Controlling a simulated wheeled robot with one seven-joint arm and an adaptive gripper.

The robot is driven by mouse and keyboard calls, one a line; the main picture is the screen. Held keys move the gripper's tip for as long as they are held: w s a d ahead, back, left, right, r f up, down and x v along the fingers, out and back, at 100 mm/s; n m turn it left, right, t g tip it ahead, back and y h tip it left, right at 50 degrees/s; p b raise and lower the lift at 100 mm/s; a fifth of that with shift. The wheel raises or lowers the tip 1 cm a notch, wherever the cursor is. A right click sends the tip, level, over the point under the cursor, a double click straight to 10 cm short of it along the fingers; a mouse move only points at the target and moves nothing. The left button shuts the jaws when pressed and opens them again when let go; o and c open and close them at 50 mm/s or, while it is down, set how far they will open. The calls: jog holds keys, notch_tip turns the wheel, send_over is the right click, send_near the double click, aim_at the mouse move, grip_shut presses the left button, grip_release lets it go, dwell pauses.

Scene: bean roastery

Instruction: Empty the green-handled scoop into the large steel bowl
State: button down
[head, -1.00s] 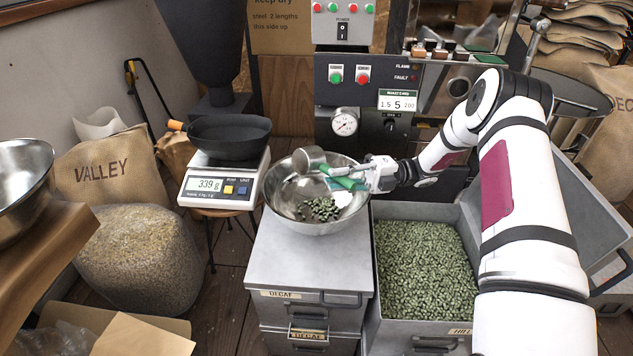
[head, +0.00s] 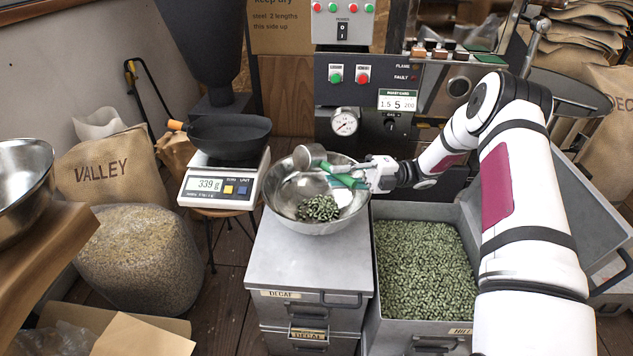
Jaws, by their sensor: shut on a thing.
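The large steel bowl (head: 282,201) stands on the grey lidded bin in the middle of the head view. Green beans (head: 319,208) lie in a heap on its bottom. My gripper (head: 362,178) is at the bowl's right rim and is shut on the green handle of the scoop (head: 310,157). The green handle (head: 348,182) points left from my gripper. The scoop's steel cup is tipped over above the back of the bowl. The inside of the cup is turned away, so I cannot tell whether beans remain in it.
A scale (head: 226,184) with a black pan (head: 230,138) stands left of the bowl and reads 339 g. An open bin of green beans (head: 424,268) is at the right. Another steel bowl (head: 22,190) sits on a wooden surface at the far left. The roaster panel (head: 365,95) rises behind.

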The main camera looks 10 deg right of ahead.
jog(key=s+a+f+n+t+h+p, duration=0.1)
jog(key=a+h+p, duration=0.1)
jog(key=h, duration=0.3)
jog(key=s+a+f+n+t+h+p, duration=0.1)
jog(key=a+n+h+p, duration=0.1)
jog(key=h, duration=0.3)
jog(key=s+a+f+n+t+h+p, duration=0.1)
jog(key=s+a+n+t+h+p, duration=0.1)
jog(key=h, duration=0.3)
jog(key=shift+a+f, duration=0.2)
jog(key=shift+a, duration=0.55)
jog(key=shift+s+a+r+n+t+h+b, duration=0.15)
jog(key=shift+s+a+t+h+b, duration=0.25)
jog(key=shift+a+h, duration=0.35)
jog(key=shift+s+a+r+n+t+h+b, duration=0.25)
jog(key=shift+a+t+h+b, duration=0.3)
jog(key=shift+h, duration=0.3)
jog(key=shift+s+a+r+n+t+h+b, duration=0.1)
jog(key=shift+s+a+t+h+b, duration=0.3)
jog(key=shift+a+h, duration=0.35)
